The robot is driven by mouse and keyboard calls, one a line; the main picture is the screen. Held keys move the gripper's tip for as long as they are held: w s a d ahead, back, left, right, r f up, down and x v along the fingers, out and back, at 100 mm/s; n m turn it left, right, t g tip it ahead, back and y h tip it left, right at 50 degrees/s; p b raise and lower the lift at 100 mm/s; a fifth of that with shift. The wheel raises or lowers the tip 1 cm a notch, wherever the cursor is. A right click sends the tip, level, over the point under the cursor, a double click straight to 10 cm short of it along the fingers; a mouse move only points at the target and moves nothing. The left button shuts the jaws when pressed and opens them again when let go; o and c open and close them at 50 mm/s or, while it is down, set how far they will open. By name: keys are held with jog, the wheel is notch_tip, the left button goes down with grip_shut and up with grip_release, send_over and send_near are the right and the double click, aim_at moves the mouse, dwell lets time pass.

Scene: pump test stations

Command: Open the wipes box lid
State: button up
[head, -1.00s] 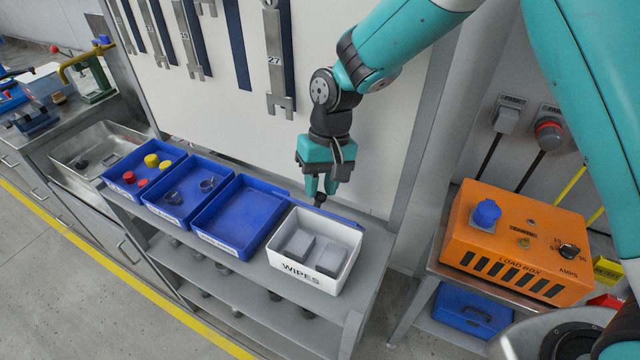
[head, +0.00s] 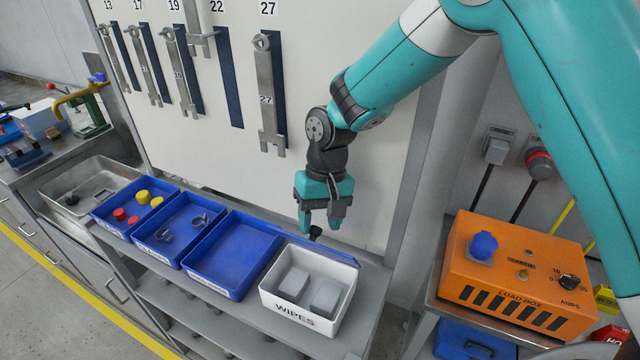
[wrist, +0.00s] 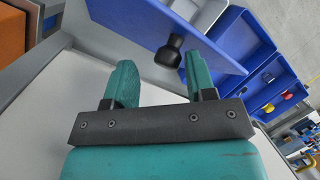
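The white wipes box (head: 296,318) stands at the right end of the shelf, open at the top, with two pale grey blocks (head: 325,295) inside. Its blue lid (head: 325,250) is raised at the back edge, seen nearly edge-on in the head view. In the wrist view the lid (wrist: 190,35) is a broad blue panel with a black knob (wrist: 169,52). The knob also shows in the head view (head: 315,232). My gripper (head: 320,228) is behind the box at the lid. Its teal fingers (wrist: 160,72) are apart and empty, with the knob just beyond and between the tips.
Several blue bins (head: 228,288) stand left of the box, holding coloured caps and dark rings; the nearest is empty. Wrenches (head: 268,100) hang on the panel behind my gripper. An orange load box (head: 515,285) stands at right.

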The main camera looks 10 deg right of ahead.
notch_tip(320, 180, up, 19)
jog(key=b, duration=0.1)
jog(key=shift+s+r+b, duration=0.15)
jog(key=shift+r+b, duration=0.05)
jog(key=shift+b, duration=0.1)
jog(key=shift+s+f, duration=0.1)
